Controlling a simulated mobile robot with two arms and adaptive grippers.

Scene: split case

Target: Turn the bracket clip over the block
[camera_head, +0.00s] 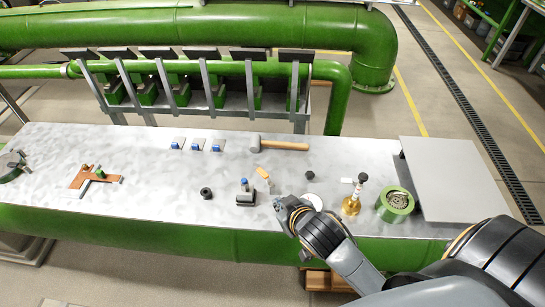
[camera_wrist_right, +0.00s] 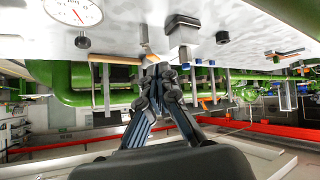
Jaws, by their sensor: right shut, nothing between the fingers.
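A small grey block-like piece (camera_head: 246,198) with an upright part on it lies on the metal bench, left of my right gripper; it also shows in the right wrist view (camera_wrist_right: 183,32). A small orange and pale piece (camera_head: 262,174) is just behind it and shows in the right wrist view (camera_wrist_right: 147,46). I cannot tell for sure which piece is the bracket clip. My right gripper (camera_head: 284,207) is over the front of the bench, close to the block's right side. In the right wrist view its fingers (camera_wrist_right: 160,70) are together and empty. My left gripper does not show.
A white round gauge (camera_head: 313,201), brass fitting (camera_head: 351,206) and green ring (camera_head: 395,203) stand right of my gripper. A mallet (camera_head: 280,145), black nut (camera_head: 206,193), black cap (camera_head: 310,174) and brown bracket (camera_head: 95,177) lie on the bench. Left of the nut is free room.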

